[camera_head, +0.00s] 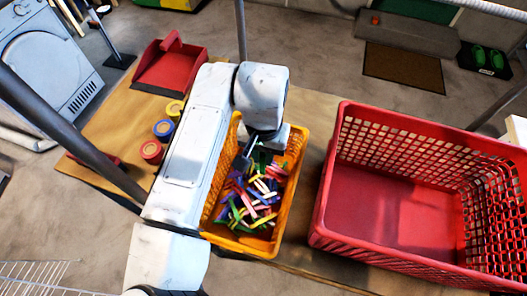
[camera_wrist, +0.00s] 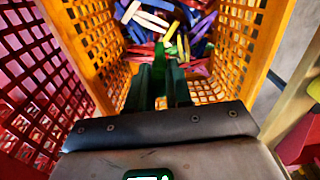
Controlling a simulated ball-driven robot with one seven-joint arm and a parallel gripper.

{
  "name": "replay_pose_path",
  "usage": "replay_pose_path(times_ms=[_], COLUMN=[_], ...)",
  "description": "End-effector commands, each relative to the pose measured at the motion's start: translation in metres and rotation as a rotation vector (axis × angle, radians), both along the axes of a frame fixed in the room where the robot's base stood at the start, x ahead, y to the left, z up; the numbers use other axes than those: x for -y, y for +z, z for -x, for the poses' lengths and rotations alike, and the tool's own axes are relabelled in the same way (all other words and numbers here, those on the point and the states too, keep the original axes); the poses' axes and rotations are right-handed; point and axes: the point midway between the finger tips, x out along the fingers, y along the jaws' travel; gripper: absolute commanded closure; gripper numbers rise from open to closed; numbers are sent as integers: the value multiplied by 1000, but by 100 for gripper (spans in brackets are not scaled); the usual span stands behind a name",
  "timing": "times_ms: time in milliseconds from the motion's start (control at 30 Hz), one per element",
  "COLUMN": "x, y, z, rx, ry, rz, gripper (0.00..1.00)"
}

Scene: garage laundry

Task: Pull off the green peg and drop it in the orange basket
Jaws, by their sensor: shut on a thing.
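The orange basket (camera_head: 290,185) stands on the wooden table, holding a pile of coloured pegs (camera_head: 252,198). My gripper (camera_head: 243,160) points down into the basket near its back end, over the pile. In the wrist view my gripper (camera_wrist: 167,66) is shut on a green peg (camera_wrist: 171,50), which shows just past the fingertips. The pile lies close behind it, so I cannot tell whether the held peg touches other pegs. The basket's orange wall (camera_wrist: 247,40) also shows in the wrist view. My arm hides the basket's left back part in the head view.
A large red crate (camera_head: 390,262) stands right of the basket. A red dustpan (camera_head: 172,70) and several rolls of tape (camera_head: 163,129) lie to the left on the table (camera_head: 118,105). Grey poles (camera_head: 72,132) rise around the table. A washing machine (camera_head: 45,65) is at the far left.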

Motion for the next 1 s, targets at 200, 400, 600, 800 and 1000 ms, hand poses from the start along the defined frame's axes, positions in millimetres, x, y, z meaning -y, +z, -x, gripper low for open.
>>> replay_pose_path(times_ms=[200, 400, 600, 800, 1000], x=[0, 0, 0, 0, 0], y=[-7, -7, -7, -7, -7], z=[0, 0, 0, 0, 0], rx=[-1, -1, -1, -1, -1], ry=[0, 1, 0, 0, 0], rz=[0, 0, 0, 0, 0], gripper=[100, 100, 70, 51, 51])
